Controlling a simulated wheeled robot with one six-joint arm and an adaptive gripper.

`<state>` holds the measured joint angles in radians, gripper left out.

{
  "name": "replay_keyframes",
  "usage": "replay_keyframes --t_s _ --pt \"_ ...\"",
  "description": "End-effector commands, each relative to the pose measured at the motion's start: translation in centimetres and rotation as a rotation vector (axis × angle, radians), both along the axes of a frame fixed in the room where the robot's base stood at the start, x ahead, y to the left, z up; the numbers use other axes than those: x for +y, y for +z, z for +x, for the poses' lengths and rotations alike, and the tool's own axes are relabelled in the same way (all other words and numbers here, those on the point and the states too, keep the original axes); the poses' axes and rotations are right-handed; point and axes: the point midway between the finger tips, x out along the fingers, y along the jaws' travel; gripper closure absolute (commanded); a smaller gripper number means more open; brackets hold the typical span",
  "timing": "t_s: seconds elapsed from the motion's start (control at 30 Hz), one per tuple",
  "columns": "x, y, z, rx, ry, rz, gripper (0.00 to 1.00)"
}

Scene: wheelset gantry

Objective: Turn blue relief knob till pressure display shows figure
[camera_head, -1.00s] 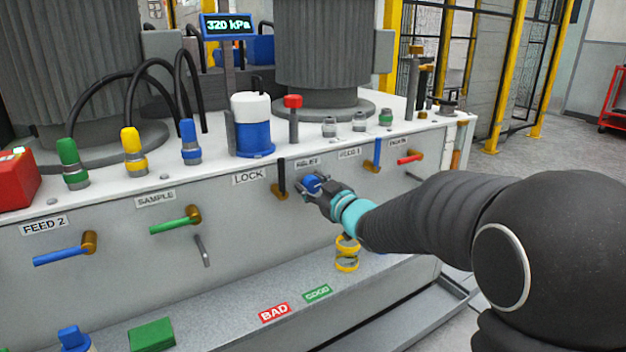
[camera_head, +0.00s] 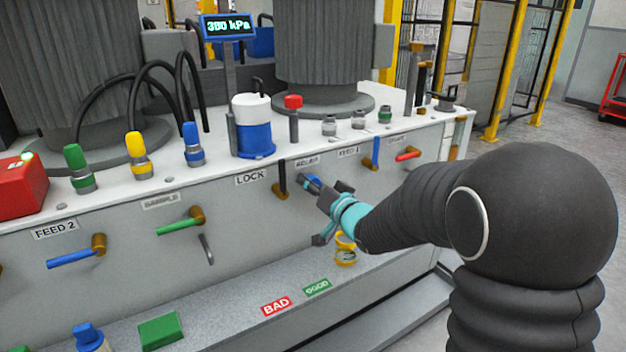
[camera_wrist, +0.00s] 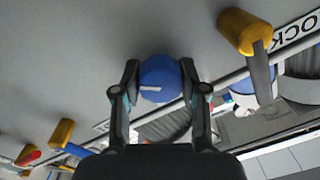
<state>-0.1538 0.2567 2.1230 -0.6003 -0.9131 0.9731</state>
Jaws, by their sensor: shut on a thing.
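The blue relief knob (camera_wrist: 160,78) is on the grey front panel, between both fingers of my gripper (camera_wrist: 160,88) in the wrist view. A pale mark shows on the knob's face. In the head view my gripper (camera_head: 314,187) is at the panel under the RELIEF label (camera_head: 307,161) and mostly covers the knob. The gripper is shut on the knob. The pressure display (camera_head: 228,26) stands on a post at the back and reads what looks like 300 kPa.
A black LOCK lever (camera_head: 280,178) is just left of my gripper. A blue lever (camera_head: 376,152) and a red lever (camera_head: 408,154) are to its right. Green and blue levers are further left.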

Motion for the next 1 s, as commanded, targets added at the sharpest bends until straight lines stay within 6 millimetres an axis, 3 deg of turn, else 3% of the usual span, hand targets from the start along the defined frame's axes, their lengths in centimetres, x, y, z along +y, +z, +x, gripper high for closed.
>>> replay_keyframes --t_s 0.43,1.0 --pt "-0.21 0.17 0.16 0.141 -0.006 0.214 0.92" --pt "-0.20 0.11 0.15 0.166 -0.005 0.252 0.92"
